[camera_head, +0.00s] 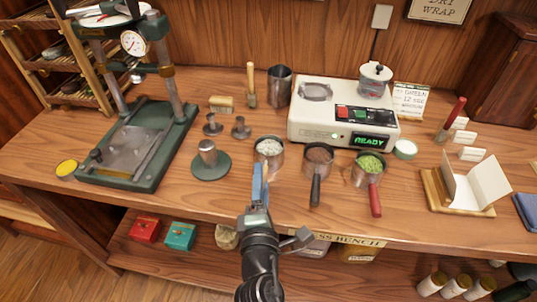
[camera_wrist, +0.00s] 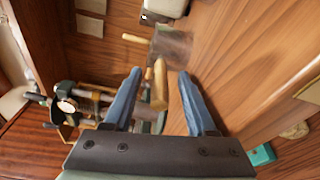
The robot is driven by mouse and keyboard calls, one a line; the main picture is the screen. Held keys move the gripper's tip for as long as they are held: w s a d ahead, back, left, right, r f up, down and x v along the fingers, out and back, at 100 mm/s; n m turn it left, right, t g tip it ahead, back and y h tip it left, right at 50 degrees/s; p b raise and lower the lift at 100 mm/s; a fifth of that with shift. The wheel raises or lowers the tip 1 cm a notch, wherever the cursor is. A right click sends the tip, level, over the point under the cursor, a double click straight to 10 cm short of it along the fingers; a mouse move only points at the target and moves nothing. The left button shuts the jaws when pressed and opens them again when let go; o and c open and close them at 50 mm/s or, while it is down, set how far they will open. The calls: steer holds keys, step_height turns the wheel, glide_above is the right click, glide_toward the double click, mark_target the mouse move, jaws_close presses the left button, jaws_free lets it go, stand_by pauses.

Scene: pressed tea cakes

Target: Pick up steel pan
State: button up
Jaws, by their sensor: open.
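Three small steel pans stand in a row near the bench's front edge. The left steel pan (camera_head: 268,147) holds white pieces, and my gripper hides its handle in the head view. The middle pan (camera_head: 318,158) has brown contents and a black handle; the right pan (camera_head: 369,168) has green contents and a red handle. My gripper (camera_head: 259,178) is open, just in front of the left pan. In the wrist view a wooden handle (camera_wrist: 158,88) shows between the blue fingers, apart from both, with a blurred steel pan body (camera_wrist: 172,46) beyond it.
A green press (camera_head: 140,145) stands left, with a steel weight (camera_head: 208,156) on a round base beside it. A white scale (camera_head: 340,122) reading READY is behind the pans. A brush (camera_head: 251,85) and steel cup (camera_head: 279,88) stand further back. A paper stand (camera_head: 465,188) is right.

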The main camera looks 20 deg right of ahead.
jaws_close()
stand_by(1.4)
steer(key=shift+r, duration=0.1)
